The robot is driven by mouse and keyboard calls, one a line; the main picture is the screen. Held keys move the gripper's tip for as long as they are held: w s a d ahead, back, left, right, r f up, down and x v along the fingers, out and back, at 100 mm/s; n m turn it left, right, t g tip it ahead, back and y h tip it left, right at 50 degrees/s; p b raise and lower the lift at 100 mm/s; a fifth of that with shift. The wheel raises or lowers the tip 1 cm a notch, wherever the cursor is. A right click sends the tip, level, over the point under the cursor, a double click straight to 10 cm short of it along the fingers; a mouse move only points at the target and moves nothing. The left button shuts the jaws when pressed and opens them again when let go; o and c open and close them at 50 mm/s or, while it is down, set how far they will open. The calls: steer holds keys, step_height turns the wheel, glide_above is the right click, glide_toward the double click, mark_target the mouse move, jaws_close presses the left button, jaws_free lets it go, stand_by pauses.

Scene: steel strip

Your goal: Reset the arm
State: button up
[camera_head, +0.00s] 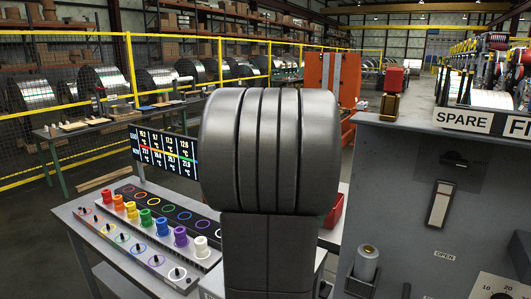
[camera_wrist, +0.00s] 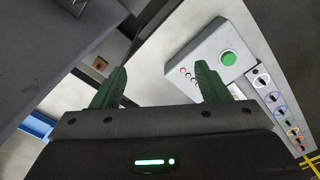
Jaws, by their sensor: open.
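My gripper (camera_wrist: 158,88) shows in the wrist view with two dark green fingers spread wide apart. Nothing is between them. Behind the fingers lies a light table surface (camera_wrist: 160,50) and a grey box with a round green button (camera_wrist: 228,58), just beyond the right finger. In the head view my own grey arm link fills the middle and hides what is behind it. The gripper itself does not show in the head view.
A table at the left of the head view bears a rack of coloured plugs (camera_head: 146,218) and a display screen (camera_head: 166,152). A grey cabinet (camera_head: 400,200) with a lever (camera_head: 440,204) stands at right. Yellow fencing (camera_head: 130,70) and steel coils (camera_head: 101,82) are farther back.

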steer(key=s+d, duration=0.4)
steer(key=d, duration=0.2)
steer(key=shift+d+p, duration=0.35)
steer(key=shift+p, duration=0.05)
steer(key=shift+s, duration=0.25)
